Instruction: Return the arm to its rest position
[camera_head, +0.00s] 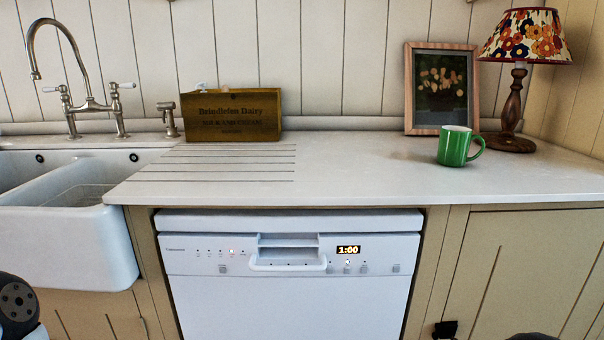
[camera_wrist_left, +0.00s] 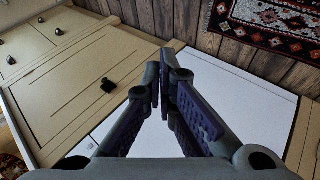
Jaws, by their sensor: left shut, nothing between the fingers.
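My left gripper (camera_wrist_left: 166,88) shows in the left wrist view, its dark fingers shut with nothing between them. It is in front of the white dishwasher (camera_wrist_left: 245,85) and the beige cabinet, apart from the counter objects. My right gripper is in neither view.
The head view shows the dishwasher front (camera_head: 290,290) below the white counter (camera_head: 350,170). A green mug (camera_head: 452,147), lamp (camera_head: 515,85), picture frame (camera_head: 410,95) and wooden box (camera_head: 230,117) stand on the counter. A sink (camera_head: 75,240) is left. A black cabinet knob (camera_wrist_left: 108,85) protrudes near my left gripper.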

